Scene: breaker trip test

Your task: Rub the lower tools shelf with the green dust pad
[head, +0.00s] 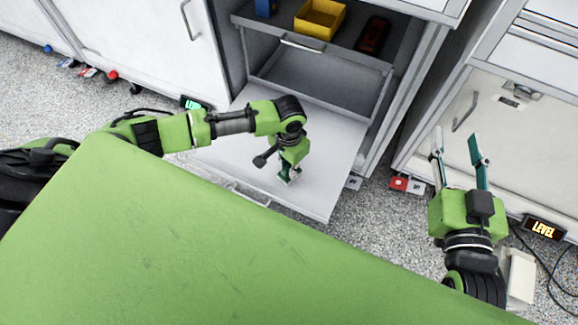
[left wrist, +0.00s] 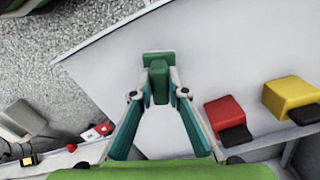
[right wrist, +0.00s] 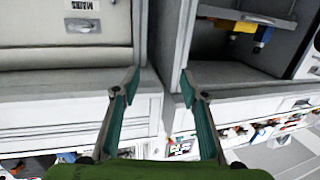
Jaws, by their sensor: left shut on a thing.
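The lower tools shelf (head: 325,165) is a wide pale grey panel extending out of the open cabinet; it also fills much of the left wrist view (left wrist: 215,70). My left gripper (head: 288,177) is over the shelf's middle, pointing down. In the left wrist view my left gripper (left wrist: 160,92) is shut on the upright grip of the green dust pad (left wrist: 158,59). The pad's flat base is at the shelf surface; I cannot tell whether it touches. My right gripper (head: 459,147) is open and empty, right of the shelf, and shows in the right wrist view (right wrist: 160,78).
An upper drawer holds a yellow bin (head: 320,18) and a dark red item (head: 373,36) above the shelf's rear. A red block (left wrist: 226,110) and a yellow block (left wrist: 290,96) show beside the shelf's bare area. Cards (head: 407,184) lie on the floor at right.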

